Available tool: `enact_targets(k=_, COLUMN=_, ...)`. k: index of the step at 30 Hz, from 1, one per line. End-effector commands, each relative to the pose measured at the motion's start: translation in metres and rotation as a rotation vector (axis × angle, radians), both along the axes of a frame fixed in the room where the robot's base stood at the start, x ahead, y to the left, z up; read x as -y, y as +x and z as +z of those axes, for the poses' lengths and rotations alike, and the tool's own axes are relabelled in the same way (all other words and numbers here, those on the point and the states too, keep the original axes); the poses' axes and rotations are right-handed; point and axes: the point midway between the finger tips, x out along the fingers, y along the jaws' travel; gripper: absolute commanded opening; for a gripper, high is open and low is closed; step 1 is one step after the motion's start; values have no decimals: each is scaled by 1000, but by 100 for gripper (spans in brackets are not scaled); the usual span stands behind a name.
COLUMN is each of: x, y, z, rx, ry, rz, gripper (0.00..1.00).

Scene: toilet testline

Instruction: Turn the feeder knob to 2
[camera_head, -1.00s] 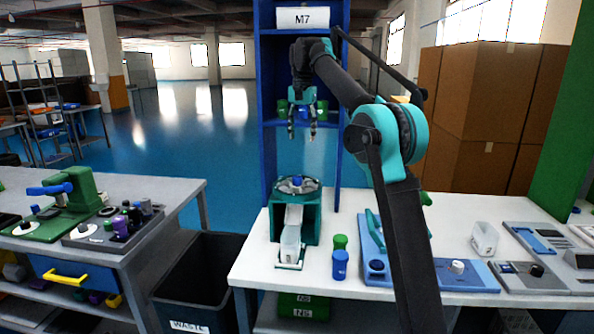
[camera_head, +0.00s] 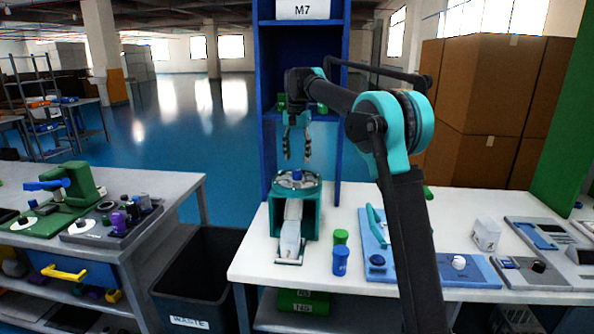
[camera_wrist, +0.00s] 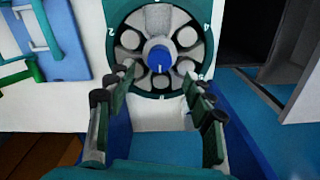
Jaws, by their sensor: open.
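The feeder is a teal machine (camera_head: 310,212) on the white table, with a grey chute down its front. Its knob is blue (camera_head: 297,176), at the centre of a grey round disc with several holes; it also shows in the wrist view (camera_wrist: 160,62). The disc (camera_wrist: 128,40) sits in a teal ring with white numbers; a 2 is at the left and a 4 at the upper right. My gripper (camera_head: 297,152) is open, pointing down just above the knob. In the wrist view my gripper's fingers (camera_wrist: 156,92) stand apart on both sides below the knob, apparently not touching it.
A green cap-like item (camera_head: 340,236) and a blue one (camera_head: 340,262) stand right of the feeder. A blue fixture (camera_head: 470,270) lies further right. A blue shelf (camera_head: 265,120) marked M7 rises behind. A black waste bin (camera_head: 200,270) stands left of the table.

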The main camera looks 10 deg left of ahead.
Motion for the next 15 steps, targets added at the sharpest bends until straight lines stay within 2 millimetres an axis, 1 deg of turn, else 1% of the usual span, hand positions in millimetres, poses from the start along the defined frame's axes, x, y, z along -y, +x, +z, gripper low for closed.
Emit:
enact_targets(k=1, x=0, y=0, z=-10, rx=0, ry=0, rz=0, gripper=52)
enact_targets(k=6, x=0, y=0, z=-38, rx=0, ry=0, rz=0, gripper=52)
enact_targets(k=10, x=0, y=0, z=-52, rx=0, ry=0, rz=0, gripper=52)
enact_targets(k=15, x=0, y=0, z=-60, rx=0, ry=0, rz=0, gripper=52)
